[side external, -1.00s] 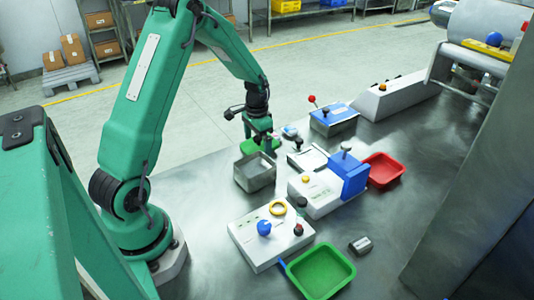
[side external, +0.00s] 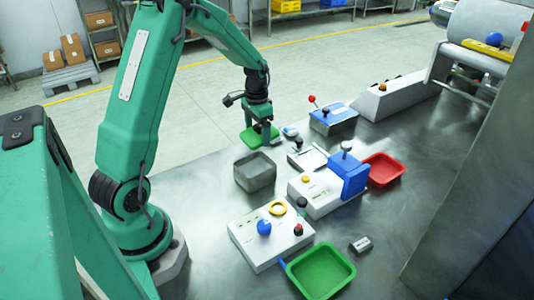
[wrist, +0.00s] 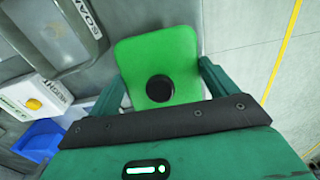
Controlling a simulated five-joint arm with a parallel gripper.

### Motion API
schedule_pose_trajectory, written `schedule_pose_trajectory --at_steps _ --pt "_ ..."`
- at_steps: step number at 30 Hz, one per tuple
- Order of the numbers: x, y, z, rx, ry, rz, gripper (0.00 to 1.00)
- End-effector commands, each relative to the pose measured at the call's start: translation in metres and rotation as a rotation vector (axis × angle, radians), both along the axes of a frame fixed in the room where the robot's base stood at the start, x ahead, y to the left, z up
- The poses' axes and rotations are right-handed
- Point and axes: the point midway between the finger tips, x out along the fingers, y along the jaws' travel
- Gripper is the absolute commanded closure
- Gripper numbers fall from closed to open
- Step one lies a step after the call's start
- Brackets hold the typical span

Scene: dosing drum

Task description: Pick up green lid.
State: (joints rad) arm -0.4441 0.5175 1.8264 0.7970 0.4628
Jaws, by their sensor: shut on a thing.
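The green lid (side external: 252,137) is a rounded square plate held below my gripper (side external: 259,124) in the side view, beyond the open grey metal bin. In the wrist view the lid (wrist: 152,48) fills the upper middle, with a round black knob on its face. My gripper (wrist: 161,86) has one finger on each side of the lid there and is shut on it. The exact contact of the fingertips is partly hidden. The lid appears off the table.
The grey metal bin (side external: 255,184) stands just nearer than the lid. A blue-topped box (side external: 335,112) with a red-knobbed lever, a white machine with a blue block (side external: 349,172), a red tray (side external: 391,169) and a green tray (side external: 338,284) stand to the right. Bare table lies at the front right.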

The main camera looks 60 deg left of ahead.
Motion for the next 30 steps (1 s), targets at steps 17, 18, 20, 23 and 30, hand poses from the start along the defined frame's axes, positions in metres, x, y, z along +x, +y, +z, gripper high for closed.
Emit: schedule_pose_trajectory --at_steps 17,18,20,23,30 --pt "0.000 0.000 0.057 0.000 0.000 0.000 0.37" --pt "0.000 0.000 0.057 0.000 0.000 0.000 0.37" --pt "0.000 0.000 0.057 0.000 0.000 0.000 0.37" --pt "0.000 0.000 0.056 0.000 0.000 0.000 0.37" --pt "0.000 0.000 0.056 0.000 0.000 0.000 0.37"
